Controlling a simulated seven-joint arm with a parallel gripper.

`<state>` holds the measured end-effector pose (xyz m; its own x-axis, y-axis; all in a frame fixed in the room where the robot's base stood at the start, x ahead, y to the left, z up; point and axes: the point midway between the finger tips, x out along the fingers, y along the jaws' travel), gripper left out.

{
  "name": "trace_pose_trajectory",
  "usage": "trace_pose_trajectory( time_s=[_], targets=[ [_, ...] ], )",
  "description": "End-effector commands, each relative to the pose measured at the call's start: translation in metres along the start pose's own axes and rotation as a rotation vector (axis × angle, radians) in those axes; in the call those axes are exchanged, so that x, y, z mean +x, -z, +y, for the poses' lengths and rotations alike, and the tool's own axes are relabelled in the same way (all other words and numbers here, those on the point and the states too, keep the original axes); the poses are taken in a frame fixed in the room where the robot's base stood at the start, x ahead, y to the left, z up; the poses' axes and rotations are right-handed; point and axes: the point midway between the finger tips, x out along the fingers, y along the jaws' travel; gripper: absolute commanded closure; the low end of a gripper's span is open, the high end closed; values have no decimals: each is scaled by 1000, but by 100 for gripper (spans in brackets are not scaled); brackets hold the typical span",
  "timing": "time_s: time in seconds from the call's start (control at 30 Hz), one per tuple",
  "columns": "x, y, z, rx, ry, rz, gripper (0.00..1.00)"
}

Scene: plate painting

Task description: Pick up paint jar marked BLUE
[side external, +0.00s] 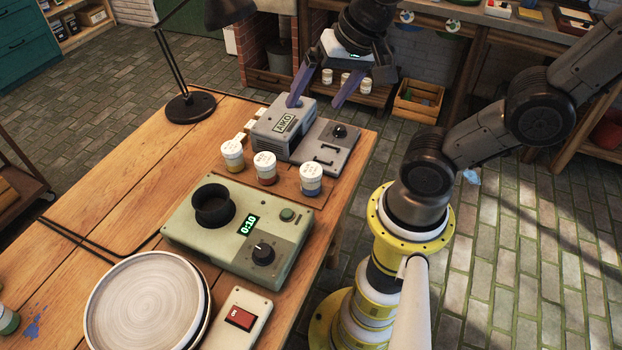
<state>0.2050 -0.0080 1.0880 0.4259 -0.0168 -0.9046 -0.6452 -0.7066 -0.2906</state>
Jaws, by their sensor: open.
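Three white-lidded paint jars stand in a row on the table. The one at the right of the row shows a blue band, so it looks like the BLUE jar (311,180); its lid writing is too small to read. A jar with a red band (266,170) is in the middle and one with a yellow band (233,157) is at the left. My gripper (315,103) is open and empty, fingers pointing down, above and behind the row, over the grey AIKO machine. It is apart from the jars.
The grey AIKO machine (280,131) stands right behind the jars. In front are a green timer box (205,258) reading 0:10, a round turntable (146,305) and a red switch box (240,318). A black lamp (190,107) stands at the table's back left.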

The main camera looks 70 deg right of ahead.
Motion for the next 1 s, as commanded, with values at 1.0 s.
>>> trace_pose_trajectory(
  time_s=[1.0],
  targets=[
    [187, 6, 66, 742, -414, -198, 0]
  ],
)
